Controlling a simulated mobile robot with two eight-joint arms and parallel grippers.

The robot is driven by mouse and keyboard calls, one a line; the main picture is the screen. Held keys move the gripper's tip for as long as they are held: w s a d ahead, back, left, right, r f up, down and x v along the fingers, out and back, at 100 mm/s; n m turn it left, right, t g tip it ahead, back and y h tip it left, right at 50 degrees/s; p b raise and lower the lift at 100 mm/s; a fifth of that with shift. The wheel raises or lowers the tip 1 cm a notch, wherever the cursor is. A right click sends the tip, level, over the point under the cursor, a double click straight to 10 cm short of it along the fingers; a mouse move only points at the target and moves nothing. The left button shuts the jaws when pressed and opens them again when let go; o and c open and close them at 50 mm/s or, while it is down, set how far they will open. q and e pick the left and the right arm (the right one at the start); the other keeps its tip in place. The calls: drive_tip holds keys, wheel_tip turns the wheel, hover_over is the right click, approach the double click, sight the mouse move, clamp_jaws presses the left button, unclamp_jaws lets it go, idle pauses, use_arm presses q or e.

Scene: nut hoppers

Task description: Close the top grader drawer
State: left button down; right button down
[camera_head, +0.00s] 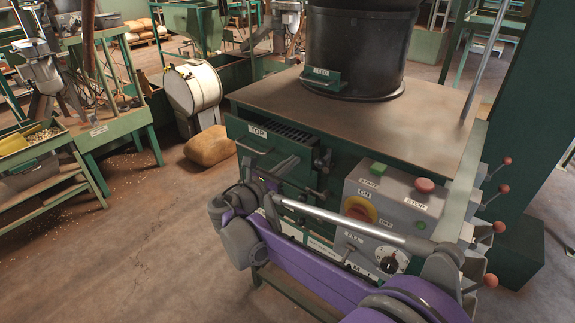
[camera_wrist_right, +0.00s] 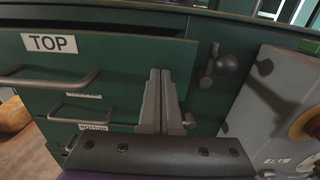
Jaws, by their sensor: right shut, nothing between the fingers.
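The top grader drawer (camera_head: 240,131), a green front with a white TOP label, stands partly open in the head view; a dark slotted grid shows behind its front. In the right wrist view the drawer front (camera_wrist_right: 120,58) fills the upper left, with its bar handle (camera_wrist_right: 50,82) at left. My right gripper (camera_head: 290,161) is shut and empty at the right part of the drawer front. In the wrist view its fingers (camera_wrist_right: 161,72) stand upright against the front, right of the handle; I cannot tell whether they touch. My left gripper is not in view.
A control box (camera_head: 392,208) with knobs and buttons juts out right of the drawers. A dark knob (camera_wrist_right: 222,64) sits right of the drawer. A lower drawer handle (camera_wrist_right: 75,110) is below. A brown sack (camera_head: 210,147) lies on the floor at left.

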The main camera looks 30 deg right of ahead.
sight(300, 155)
drive_tip(key=x, duration=0.4)
drive_tip(key=shift+d, duration=0.3)
drive_tip(key=shift+a+r, duration=0.1)
drive_tip(key=shift+r, duration=0.05)
